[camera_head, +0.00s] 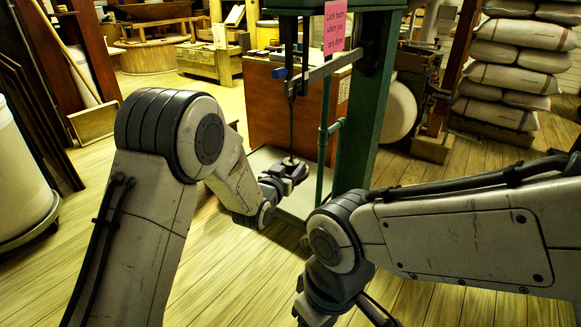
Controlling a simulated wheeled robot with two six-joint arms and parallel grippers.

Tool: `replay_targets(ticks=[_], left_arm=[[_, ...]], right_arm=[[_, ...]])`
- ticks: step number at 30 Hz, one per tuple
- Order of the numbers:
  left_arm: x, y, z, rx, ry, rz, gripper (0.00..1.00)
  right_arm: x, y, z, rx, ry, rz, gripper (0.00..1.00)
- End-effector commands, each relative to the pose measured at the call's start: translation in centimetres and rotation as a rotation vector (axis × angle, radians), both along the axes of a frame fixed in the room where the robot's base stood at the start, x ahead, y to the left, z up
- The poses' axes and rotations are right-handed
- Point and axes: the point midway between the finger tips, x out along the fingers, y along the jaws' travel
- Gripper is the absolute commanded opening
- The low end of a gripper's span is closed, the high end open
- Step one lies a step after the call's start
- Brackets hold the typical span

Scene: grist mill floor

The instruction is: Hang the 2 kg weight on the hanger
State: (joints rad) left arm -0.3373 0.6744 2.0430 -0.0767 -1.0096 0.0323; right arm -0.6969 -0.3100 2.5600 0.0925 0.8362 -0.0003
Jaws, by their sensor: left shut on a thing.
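The hanger (291,127) is a thin dark rod hanging from the end of the scale's grey beam (325,71). My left gripper (290,176) is at the rod's lower end, shut on a small dark thing, which looks like the 2 kg weight (294,169). The gripper and its wrist hide most of it, so I cannot tell whether it sits on the hanger or is only beside it. My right gripper (340,312) is low in the view, partly cut off by the bottom edge, and its jaws are not clear.
A green scale post (362,120) stands right of the hanger, with a pink note (334,27) about locking the beam. A thin green upright (323,150) is close to the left gripper. A wooden cabinet (270,105) stands behind. Stacked sacks (515,70) are at right.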

Motion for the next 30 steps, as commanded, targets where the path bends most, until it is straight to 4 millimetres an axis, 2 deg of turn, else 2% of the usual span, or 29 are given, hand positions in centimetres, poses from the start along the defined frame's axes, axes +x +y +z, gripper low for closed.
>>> replay_targets(ticks=[8,9,11,12,23,26,30], left_arm=[[-0.1,0.0,-0.4,0.003,0.006,0.001,0.00],[-0.1,0.0,-0.5,0.003,0.007,0.001,0.64],[-0.1,0.1,-0.5,0.004,0.008,0.000,0.87],[-0.1,0.0,-0.5,0.004,0.009,0.000,0.91],[-0.5,0.2,-0.8,0.008,0.016,-0.001,0.91],[-1.5,0.6,-0.6,0.008,0.018,-0.001,0.91],[-3.8,1.6,0.0,0.006,0.016,-0.001,0.91]], right_arm=[[0.0,0.0,-0.2,0.000,0.000,0.000,0.50],[0.0,0.0,-0.2,0.000,0.000,0.000,0.50],[0.0,0.0,-0.2,0.000,0.000,0.000,0.50],[0.0,0.0,-0.2,0.000,0.000,0.000,0.50],[0.0,0.0,-0.1,0.000,0.000,0.000,0.50],[0.0,0.0,0.2,0.000,0.000,0.000,0.50],[0.0,0.0,0.8,0.000,0.000,0.000,0.50]])
